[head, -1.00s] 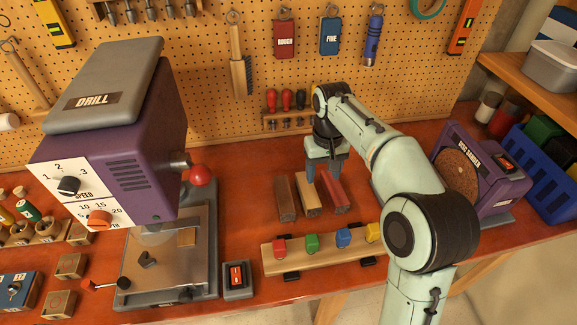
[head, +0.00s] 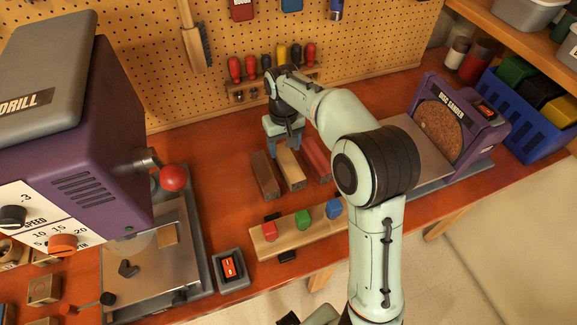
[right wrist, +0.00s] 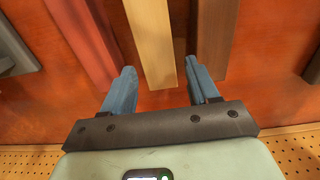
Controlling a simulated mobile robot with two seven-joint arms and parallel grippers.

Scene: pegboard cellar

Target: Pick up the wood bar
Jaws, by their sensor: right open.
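Three bars lie side by side on the red-brown bench: a dark brown bar (head: 265,175), a pale wood bar (head: 291,170) in the middle and a red bar (head: 317,158). My right gripper (head: 284,143) is at the far end of the pale bar, pointing down. In the right wrist view, the open right gripper (right wrist: 160,68) has one blue finger on each side of the pale bar's end (right wrist: 152,45). The brown bar (right wrist: 215,40) is close beside the right finger, the red bar (right wrist: 82,42) beyond the left one. Contact cannot be told. My left gripper is out of view.
A wooden strip with coloured blocks (head: 290,228) lies in front of the bars. The purple drill press (head: 85,130) stands left, the disc sander (head: 450,115) right. The pegboard with a screwdriver rack (head: 300,80) rises behind. Bare bench (head: 215,150) lies left of the bars.

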